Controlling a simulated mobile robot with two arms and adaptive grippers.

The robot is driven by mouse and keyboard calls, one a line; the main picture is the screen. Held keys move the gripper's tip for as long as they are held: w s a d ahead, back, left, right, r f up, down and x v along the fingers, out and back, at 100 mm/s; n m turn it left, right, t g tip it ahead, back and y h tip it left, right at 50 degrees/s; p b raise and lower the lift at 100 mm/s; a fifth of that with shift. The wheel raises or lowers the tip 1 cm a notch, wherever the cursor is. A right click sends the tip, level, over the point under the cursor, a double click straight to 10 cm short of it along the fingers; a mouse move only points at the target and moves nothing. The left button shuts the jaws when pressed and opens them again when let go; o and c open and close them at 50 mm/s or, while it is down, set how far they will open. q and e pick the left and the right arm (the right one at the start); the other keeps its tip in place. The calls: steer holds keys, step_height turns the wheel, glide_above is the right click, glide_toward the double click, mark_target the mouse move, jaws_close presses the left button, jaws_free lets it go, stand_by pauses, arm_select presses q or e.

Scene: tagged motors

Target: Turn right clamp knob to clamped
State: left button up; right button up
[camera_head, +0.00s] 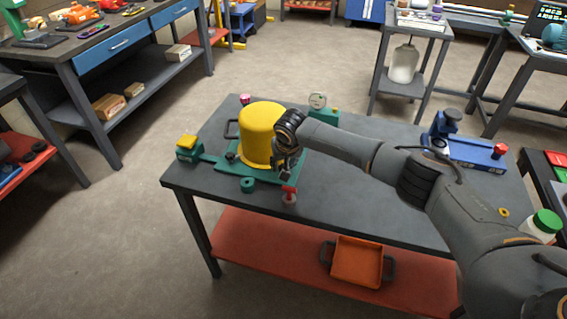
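A yellow cylinder-shaped motor (260,135) stands upright on a green fixture (232,168) on the dark grey table. A red-topped clamp knob (289,193) stands at the fixture's front right. Another knob, pinkish red (245,99), is at the back left of the fixture. My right gripper (285,172) points down beside the motor's right side, just above and behind the front knob; I cannot tell whether it touches either. Its fingers are small and dark, so their opening is unclear. My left gripper is not in view.
A round gauge (318,101) stands behind my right wrist. A green ring (248,185) lies at the fixture's front. A blue device (470,151) with a red knob is at the table's right. An orange tray (357,262) sits on the red lower shelf. My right arm spans the table.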

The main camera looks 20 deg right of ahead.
jaws_close()
